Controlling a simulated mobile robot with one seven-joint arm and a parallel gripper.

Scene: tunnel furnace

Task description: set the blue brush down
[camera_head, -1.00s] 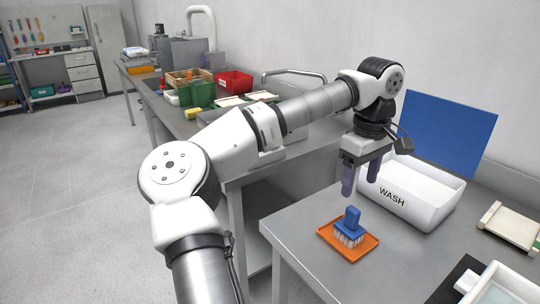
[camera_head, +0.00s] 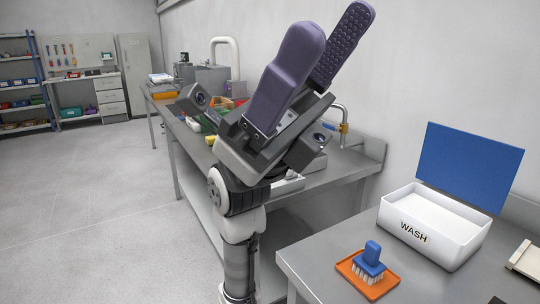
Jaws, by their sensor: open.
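The blue brush (camera_head: 372,254) stands bristles down on a small orange tray (camera_head: 347,270) near the front edge of the right-hand table. Its blue handle points up and its pale bristles rest on the tray. My gripper (camera_head: 322,45) is raised high in the middle of the view, close to the camera, with its purple fingers pointing up and to the right. The fingers are apart with nothing between them. The gripper is well away from the brush, up and to its left.
A white bin marked WASH (camera_head: 455,243) stands behind the tray, with a blue panel (camera_head: 468,165) behind it. A pale frame (camera_head: 525,258) is cut off at the right edge. A long steel bench, partly hidden by my arm, runs back along the wall. The floor (camera_head: 100,200) at left is clear.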

